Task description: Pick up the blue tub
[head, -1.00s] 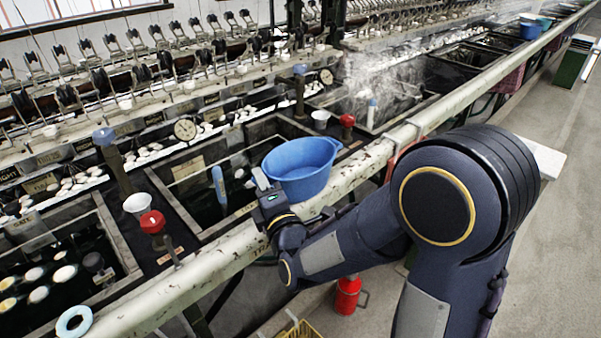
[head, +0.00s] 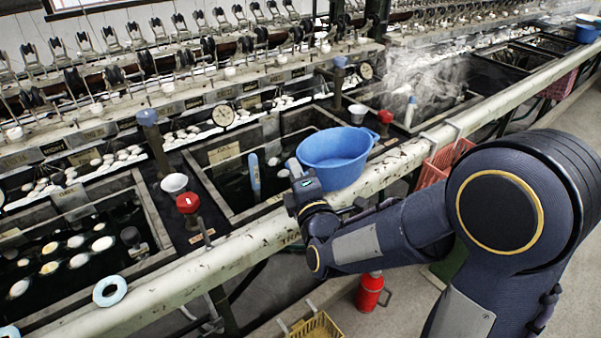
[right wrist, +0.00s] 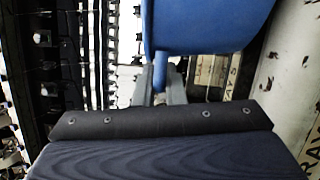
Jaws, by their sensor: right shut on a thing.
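The blue tub (head: 338,160) is an oval basin with a handle at its rim. In the head view it is at the front rail, over the edge of a dark basin, and looks upright. My right gripper (head: 297,170) is at the tub's left end. In the right wrist view the jaws (right wrist: 160,88) are shut on a narrow blue part below the tub's body (right wrist: 205,22), which looks like its handle. I cannot tell whether the tub's underside touches the rail. My left gripper is not in view.
A cream rail (head: 240,250) runs along the basins' front. Red-capped (head: 188,203) and blue-capped posts (head: 148,118) stand nearby. A light blue ring (head: 110,291) lies on the rail at left. A red canister (head: 370,292) and yellow crate (head: 317,327) are below.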

